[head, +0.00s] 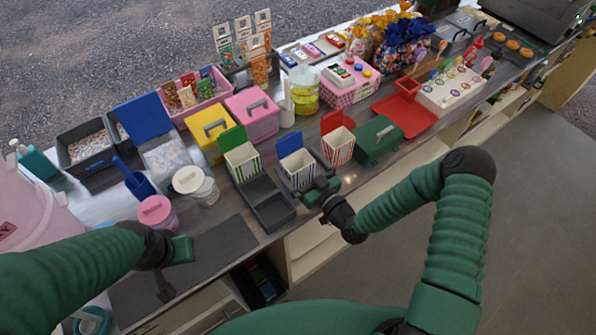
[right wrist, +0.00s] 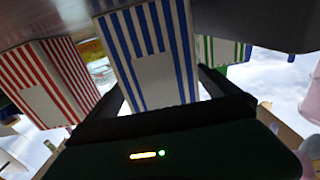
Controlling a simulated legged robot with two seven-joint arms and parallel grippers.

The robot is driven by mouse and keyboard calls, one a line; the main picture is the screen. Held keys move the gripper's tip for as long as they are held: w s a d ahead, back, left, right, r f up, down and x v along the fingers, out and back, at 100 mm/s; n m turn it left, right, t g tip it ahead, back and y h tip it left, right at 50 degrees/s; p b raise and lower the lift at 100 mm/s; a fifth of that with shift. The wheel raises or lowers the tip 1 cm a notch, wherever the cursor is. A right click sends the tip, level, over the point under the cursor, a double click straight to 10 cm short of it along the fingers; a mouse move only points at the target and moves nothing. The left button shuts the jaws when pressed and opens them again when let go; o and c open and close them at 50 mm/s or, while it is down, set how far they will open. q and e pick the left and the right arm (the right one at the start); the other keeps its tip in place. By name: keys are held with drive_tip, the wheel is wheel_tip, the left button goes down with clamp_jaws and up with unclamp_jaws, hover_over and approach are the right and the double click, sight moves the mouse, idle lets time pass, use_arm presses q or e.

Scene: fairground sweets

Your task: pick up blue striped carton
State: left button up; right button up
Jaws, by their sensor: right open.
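The blue striped carton (head: 298,170) stands upright on the counter in the head view, with a blue lid flap raised behind it. It sits between a green striped carton (head: 242,163) and a red striped carton (head: 338,147). My right gripper (head: 316,190) is at its front lower side. In the right wrist view the blue striped carton (right wrist: 152,55) fills the middle, with the dark fingers of my open right gripper (right wrist: 158,84) on either side; contact cannot be told. My left gripper (head: 178,265) is over the dark mat at the left; its jaws are unclear.
A dark grey tray (head: 270,212) lies in front of the green striped carton. A green box (head: 377,135) stands right of the red striped carton. Red (right wrist: 48,85) and green (right wrist: 222,50) striped cartons flank closely in the wrist view. The dark mat (head: 205,262) has free room.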

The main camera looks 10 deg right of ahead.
drive_tip(key=shift+s, duration=0.1)
drive_tip(key=c, duration=1.4)
